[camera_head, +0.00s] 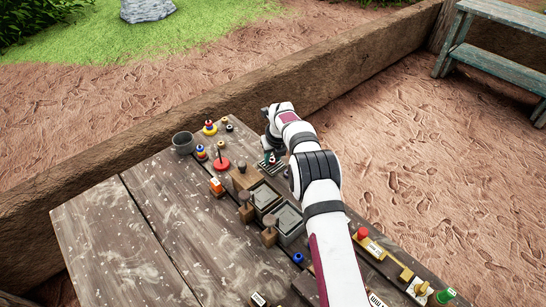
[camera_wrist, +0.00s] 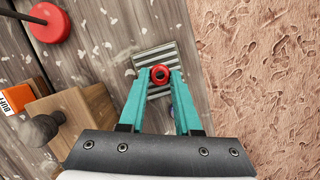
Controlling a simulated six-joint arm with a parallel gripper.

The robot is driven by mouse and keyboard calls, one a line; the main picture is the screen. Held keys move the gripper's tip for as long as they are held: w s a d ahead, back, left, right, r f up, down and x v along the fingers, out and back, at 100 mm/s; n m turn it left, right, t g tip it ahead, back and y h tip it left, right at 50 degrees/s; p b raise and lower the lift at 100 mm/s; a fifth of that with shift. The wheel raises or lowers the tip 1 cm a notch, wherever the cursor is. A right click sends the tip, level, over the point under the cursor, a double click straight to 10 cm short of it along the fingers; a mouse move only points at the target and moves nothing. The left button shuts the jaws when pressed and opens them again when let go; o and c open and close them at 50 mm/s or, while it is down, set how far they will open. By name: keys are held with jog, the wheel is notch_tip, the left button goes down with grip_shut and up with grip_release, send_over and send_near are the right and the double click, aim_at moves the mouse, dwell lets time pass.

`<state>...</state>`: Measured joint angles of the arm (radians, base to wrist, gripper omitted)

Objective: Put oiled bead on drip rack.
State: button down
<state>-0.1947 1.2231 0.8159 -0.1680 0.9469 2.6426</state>
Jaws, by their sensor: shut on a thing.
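My gripper (camera_wrist: 160,78) has teal fingers and is shut on a small red ring-shaped bead (camera_wrist: 160,73), held at the fingertips. The drip rack (camera_wrist: 155,53), a grey slatted plate, lies on the wooden table beyond and beneath the bead in the wrist view. The bead overlaps the rack in that view; I cannot tell whether they touch. In the head view the rack (camera_head: 266,167) is partly hidden by my arm, and the fingers show small above it. Whether the bead is oiled cannot be seen.
A red disc with a post (camera_wrist: 50,22), a wooden block with a knob (camera_wrist: 42,128) and an orange box (camera_head: 216,186) stand left of the rack. Open trays (camera_head: 289,218) are nearer. A grey cup (camera_head: 183,143) stands farther left. The table's right edge is close.

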jog(key=shift+f, duration=0.1)
jog(key=c, duration=0.6)
grip_release()
jog(key=v, duration=1.2)
jog(key=s+d+r+n+g, duration=0.1)
jog(key=s+d+r+n, duration=0.4)
jog(key=s+r+n, duration=0.65)
jog(key=s+d+f+n+g, duration=0.1)
jog(key=s+n, duration=0.6)
jog(key=s, duration=0.9)
jog(key=s+d+f+n+g, duration=0.1)
jog(key=s+n, duration=0.6)
jog(key=s, duration=1)
jog(key=shift+d+f, duration=0.4)
jog(key=shift+d, duration=0.35)
